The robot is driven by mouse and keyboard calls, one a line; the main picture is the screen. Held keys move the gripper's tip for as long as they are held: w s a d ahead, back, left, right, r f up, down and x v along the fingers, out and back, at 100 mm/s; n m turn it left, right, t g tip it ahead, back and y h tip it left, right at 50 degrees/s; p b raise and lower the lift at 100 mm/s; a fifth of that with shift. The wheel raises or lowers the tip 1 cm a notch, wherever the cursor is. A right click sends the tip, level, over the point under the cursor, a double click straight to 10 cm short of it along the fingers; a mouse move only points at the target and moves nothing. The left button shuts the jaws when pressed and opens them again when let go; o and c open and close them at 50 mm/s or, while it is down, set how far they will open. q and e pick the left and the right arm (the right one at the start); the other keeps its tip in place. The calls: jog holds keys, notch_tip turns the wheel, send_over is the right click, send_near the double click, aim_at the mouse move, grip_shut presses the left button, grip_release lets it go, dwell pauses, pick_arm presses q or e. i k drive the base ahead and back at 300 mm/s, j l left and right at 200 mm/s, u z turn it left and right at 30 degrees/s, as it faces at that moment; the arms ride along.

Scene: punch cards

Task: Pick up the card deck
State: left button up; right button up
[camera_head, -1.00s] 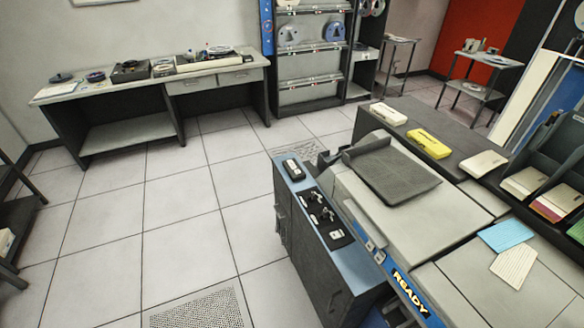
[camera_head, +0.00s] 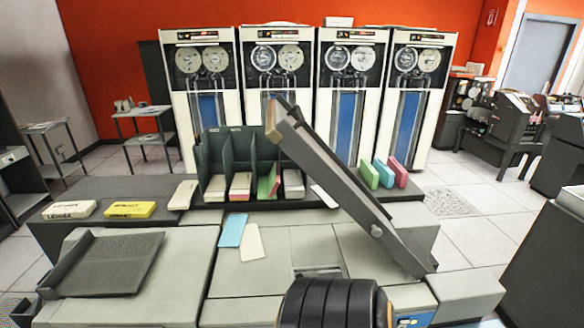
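Several card decks are in view, and I cannot tell which one the task means. A white labelled deck (camera_head: 69,210) and a yellow one (camera_head: 130,210) lie on the dark counter at left. A plain off-white deck (camera_head: 183,195) lies beside them. More decks (camera_head: 240,185) sit in the compartments of a dark sorting rack (camera_head: 212,153). Green (camera_head: 369,174), blue-green (camera_head: 384,172) and pink (camera_head: 398,173) decks stand upright to its right. Neither gripper shows. A black ribbed cylinder (camera_head: 334,303) fills the bottom centre; I cannot tell whether it is mine.
A dark slanted chute (camera_head: 335,185) rises across the machine top, right of centre. A dark tray (camera_head: 107,263) lies at left. A loose blue card (camera_head: 232,230) and a cream card (camera_head: 253,243) lie on the grey top. Tape cabinets (camera_head: 202,75) stand behind.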

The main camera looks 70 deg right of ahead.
aim_at(367, 173)
jog(key=z, duration=2.95)
jog(key=l, duration=0.1)
